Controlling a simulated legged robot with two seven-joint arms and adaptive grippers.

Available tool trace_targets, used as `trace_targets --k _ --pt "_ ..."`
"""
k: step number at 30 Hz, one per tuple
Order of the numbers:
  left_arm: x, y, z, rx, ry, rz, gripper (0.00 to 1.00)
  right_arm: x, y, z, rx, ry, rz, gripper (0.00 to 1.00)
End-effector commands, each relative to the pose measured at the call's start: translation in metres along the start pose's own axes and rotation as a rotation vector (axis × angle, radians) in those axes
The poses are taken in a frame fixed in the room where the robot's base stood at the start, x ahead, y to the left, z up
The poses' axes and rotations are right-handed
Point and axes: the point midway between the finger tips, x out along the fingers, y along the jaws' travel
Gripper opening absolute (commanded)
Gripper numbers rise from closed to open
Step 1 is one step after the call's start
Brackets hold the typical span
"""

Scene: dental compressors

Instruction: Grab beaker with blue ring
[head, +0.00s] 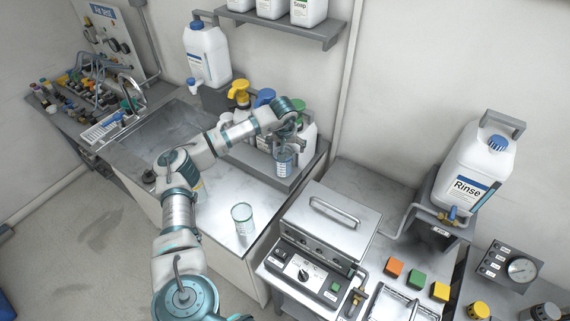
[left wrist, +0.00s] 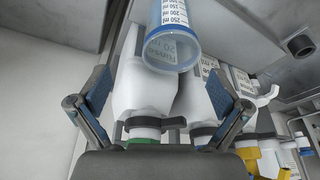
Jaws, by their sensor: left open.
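The beaker with the blue ring (head: 283,162) is clear with printed markings and stands on the raised grey shelf at the back of the counter. My left gripper (head: 289,143) is just above and behind it in the head view, partly overlapping it. In the left wrist view the beaker (left wrist: 172,20) shows upside down, its blue rim toward me. The fingers of the left gripper (left wrist: 158,78) are spread wide, with nothing between them; the beaker is ahead, slightly right of centre. My right gripper is not in view.
Another clear beaker with a greenish rim (head: 242,218) stands on the white counter. Bottles with yellow (head: 238,92) and blue (head: 264,97) tops stand close behind my left arm. A metal-lidded box (head: 328,222) is to the right. A sink (head: 160,130) is to the left.

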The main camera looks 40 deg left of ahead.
Motion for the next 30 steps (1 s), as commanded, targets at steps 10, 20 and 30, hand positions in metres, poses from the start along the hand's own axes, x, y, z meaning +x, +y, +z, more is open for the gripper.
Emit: trace_targets --k 10,20,30 --pt "0.04 -0.01 -0.001 -0.003 -0.003 -0.002 1.0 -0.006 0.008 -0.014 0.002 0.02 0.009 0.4" --pt "0.058 -0.006 0.0 -0.001 0.002 -0.002 1.0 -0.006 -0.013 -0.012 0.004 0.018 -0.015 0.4" --pt "0.06 -0.008 -0.001 -0.001 -0.001 0.0 0.35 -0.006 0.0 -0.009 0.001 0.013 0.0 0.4"
